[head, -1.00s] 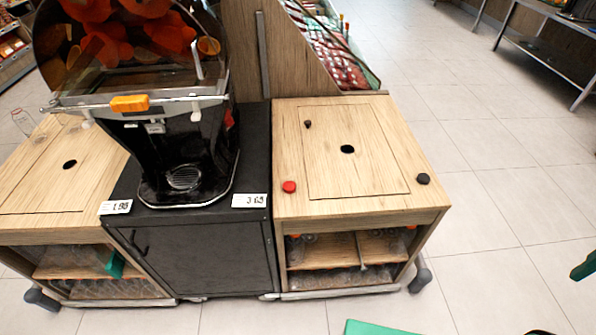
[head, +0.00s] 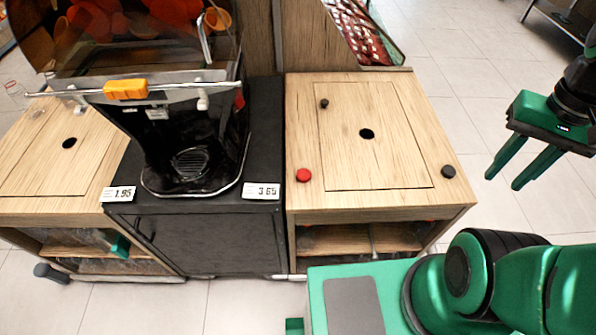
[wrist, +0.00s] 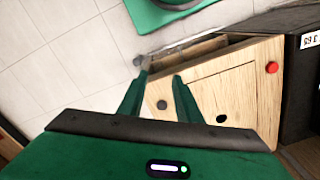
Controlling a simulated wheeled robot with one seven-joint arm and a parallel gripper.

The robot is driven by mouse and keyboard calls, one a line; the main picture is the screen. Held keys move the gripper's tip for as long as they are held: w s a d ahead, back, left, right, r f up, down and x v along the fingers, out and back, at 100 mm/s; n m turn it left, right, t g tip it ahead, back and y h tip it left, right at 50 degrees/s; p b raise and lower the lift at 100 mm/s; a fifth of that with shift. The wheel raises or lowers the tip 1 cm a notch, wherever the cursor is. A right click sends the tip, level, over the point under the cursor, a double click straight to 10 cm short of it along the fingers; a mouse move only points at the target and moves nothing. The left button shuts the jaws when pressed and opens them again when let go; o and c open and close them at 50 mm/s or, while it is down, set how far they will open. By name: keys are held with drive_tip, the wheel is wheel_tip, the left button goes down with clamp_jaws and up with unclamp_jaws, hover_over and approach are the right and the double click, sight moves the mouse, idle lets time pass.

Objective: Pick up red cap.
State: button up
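The red cap (head: 303,175) lies on the right wooden counter (head: 320,120), near its front left corner. It also shows in the wrist view (wrist: 272,67), near the counter's edge beside the black cabinet. My gripper (head: 508,180) is green, at the right of the head view, clear of the counter and well to the right of the red cap. Its two fingers are apart with nothing between them. In the wrist view the fingers (wrist: 157,82) reach toward the counter, with the red cap off to their right.
A black cap (head: 448,172) lies near the counter's front right corner, and a small dark cap (head: 324,103) near its back left. The counter has a round hole (head: 367,133). The juicer (head: 190,120) stands left on a black cabinet (head: 220,240). Open floor lies to the right.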

drive_tip(key=o, duration=0.3)
drive_tip(key=shift+o, duration=1.3)
drive_tip(key=shift+w+a+r+n, duration=0.15)
drive_tip(key=shift+r+n, duration=0.2)
drive_tip(key=shift+n, duration=0.25)
drive_tip(key=w+a+f+n+h, duration=0.1)
drive_tip(key=w+a+n, duration=0.5)
drive_tip(key=w, duration=0.4)
drive_tip(key=n, duration=1.7)
hover_over(304, 174)
drive_tip(key=shift+y, duration=0.4)
wheel_tip(304, 174, down, 16)
drive_tip(key=shift+w+r, duration=0.1)
drive_tip(key=shift+w, duration=0.05)
drive_tip(key=shift+f, duration=3.1)
